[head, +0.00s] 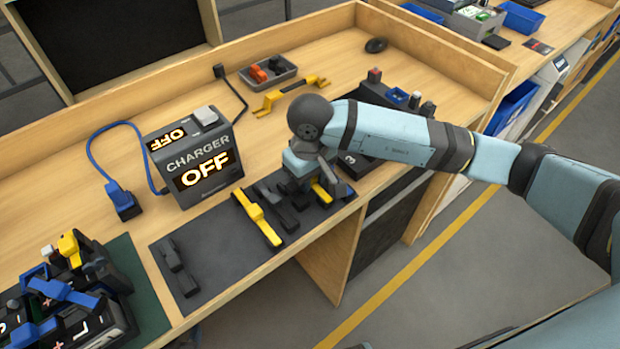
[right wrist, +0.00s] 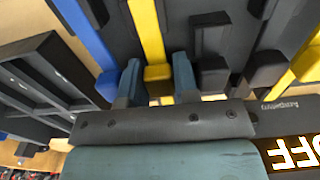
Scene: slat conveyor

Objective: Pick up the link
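The links are long bars with block ends, lying on a dark mat (head: 215,258) near the bench's front edge. My right gripper (head: 318,172) is low over the mat's right part, pointing down at a yellow link (head: 322,191). In the right wrist view its two fingers (right wrist: 157,66) stand apart, one on each side of the yellow link (right wrist: 148,32). I cannot tell if they touch it. Another yellow link (head: 258,219) lies to the left, with black links (head: 284,211) between. A blue link (right wrist: 88,38) lies beside the straddled one. My left gripper is out of view.
A charger (head: 192,155) reading OFF stands behind the mat. A grey tray (head: 268,77) and a yellow handle-like part (head: 290,96) lie farther back. Black batteries (head: 85,312) crowd the left on a green mat.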

